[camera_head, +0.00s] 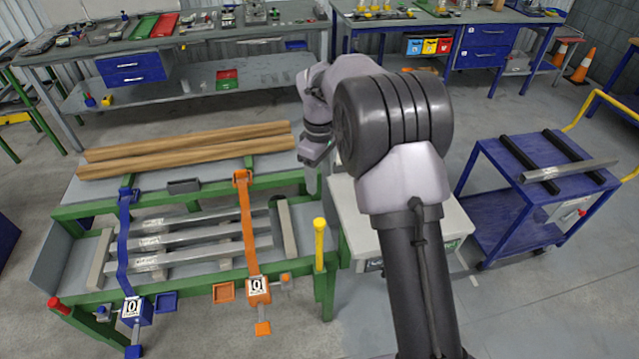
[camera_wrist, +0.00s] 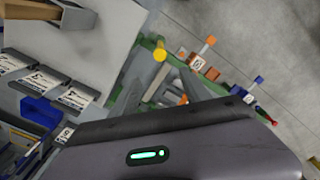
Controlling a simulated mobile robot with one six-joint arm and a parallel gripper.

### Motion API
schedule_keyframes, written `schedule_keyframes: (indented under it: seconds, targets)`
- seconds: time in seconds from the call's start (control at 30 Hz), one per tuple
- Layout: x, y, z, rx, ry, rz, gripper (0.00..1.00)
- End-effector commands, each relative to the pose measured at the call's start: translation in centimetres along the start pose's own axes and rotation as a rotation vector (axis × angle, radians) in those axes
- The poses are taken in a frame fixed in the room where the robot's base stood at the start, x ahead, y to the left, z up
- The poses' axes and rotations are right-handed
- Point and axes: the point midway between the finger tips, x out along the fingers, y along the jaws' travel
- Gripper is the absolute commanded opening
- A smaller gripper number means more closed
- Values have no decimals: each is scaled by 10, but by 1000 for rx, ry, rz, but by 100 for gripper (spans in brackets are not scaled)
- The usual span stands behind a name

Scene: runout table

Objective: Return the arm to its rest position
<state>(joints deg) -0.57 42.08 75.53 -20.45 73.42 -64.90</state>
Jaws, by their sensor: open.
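My arm rises from the bottom of the head view and bends over to the left, mostly folded. My gripper (camera_head: 315,152) hangs by the right end of the green runout table (camera_head: 75,225), above the gap between that table and a white-topped stand. It is open and I see nothing held in it. The arm hides part of the stand and the floor behind it.
Wooden beams (camera_head: 190,148) lie across the runout table's back, with blue and orange straps (camera_head: 247,220) at its front. A yellow-topped post (camera_head: 319,228) stands near my gripper. The white-topped stand (camera_head: 452,222) and a blue cart (camera_head: 500,205) are on the right.

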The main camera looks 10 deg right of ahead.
Motion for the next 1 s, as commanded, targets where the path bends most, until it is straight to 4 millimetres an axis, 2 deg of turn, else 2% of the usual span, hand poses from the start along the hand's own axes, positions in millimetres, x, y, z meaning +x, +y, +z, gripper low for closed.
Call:
schedule_keyframes:
  seconds: [0.37,0.47,0.57,0.63,0.7,0.77,0.8,0.9,1.0]
  targets:
    - [0,0,0,2,1,0,55]
    - [-14,-9,7,59,29,13,55]
    - [-48,-43,33,232,113,38,55]
    - [-69,-79,62,395,192,48,55]
    - [-78,-119,95,558,275,45,55]
    - [-76,-154,124,694,345,33,55]
    - [-70,-175,142,779,390,21,55]
    - [-47,-218,178,956,483,-15,55]
    - [-26,-244,198,1072,542,-49,55]
